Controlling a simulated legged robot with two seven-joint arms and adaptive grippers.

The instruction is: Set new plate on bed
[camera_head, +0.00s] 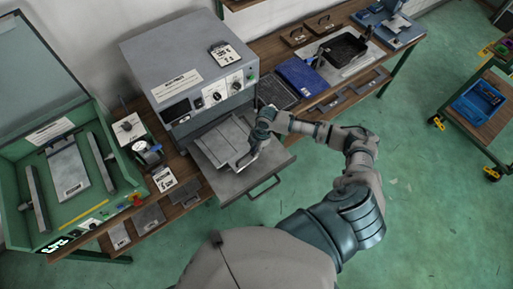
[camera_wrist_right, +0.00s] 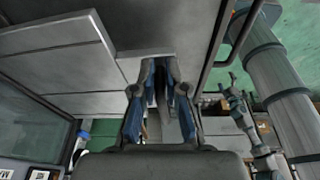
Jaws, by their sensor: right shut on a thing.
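A flat grey metal plate (camera_head: 226,143) lies in the pulled-out drawer (camera_head: 238,184) of a grey box-shaped machine. My right gripper (camera_head: 254,149) is at the plate's right side, over the drawer, and is shut on the plate's edge or tab. In the right wrist view the two fingers (camera_wrist_right: 161,66) meet at the edge of a grey plate (camera_wrist_right: 60,40); the exact grip point is partly hidden. A green machine (camera_head: 95,229) at the left has a flat bed with another grey plate (camera_head: 69,168) lying between two dark bars. My left gripper is not in view.
The grey machine (camera_head: 180,55) stands on a wooden bench behind the drawer. Labelled cards and small tools sit between the two machines. Green floor is clear in front.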

